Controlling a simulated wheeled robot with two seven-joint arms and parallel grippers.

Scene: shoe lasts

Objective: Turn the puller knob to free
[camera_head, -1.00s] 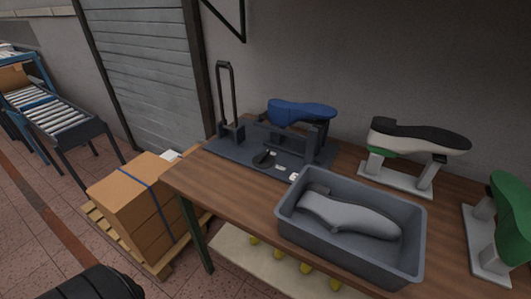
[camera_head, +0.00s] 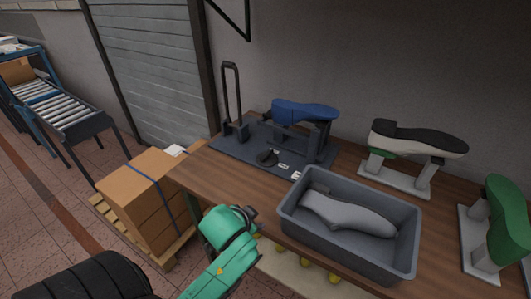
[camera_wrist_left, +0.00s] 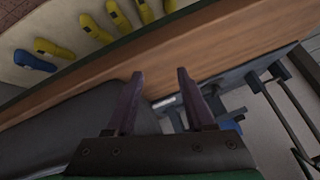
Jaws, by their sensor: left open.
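The puller (camera_head: 228,148) stands at the back left of the wooden table, a dark base plate with a tall upright handle loop. A blue shoe last (camera_head: 305,111) sits on its support. A black knob (camera_head: 267,157) sits on the front of the plate beside small white labels. The labels are too small to read, so I cannot tell its setting. My left gripper (camera_head: 250,211) is at the table's front edge, in front of the puller and apart from the knob. In the left wrist view its two fingers (camera_wrist_left: 160,76) are apart and empty. My right gripper is not seen.
A grey bin (camera_head: 292,207) with a grey last (camera_head: 347,214) stands right of my left gripper. Lasts on stands (camera_head: 412,150) are at the right. Cartons (camera_head: 143,200) stand on a pallet left of the table. Bare tabletop (camera_head: 225,178) lies before the puller.

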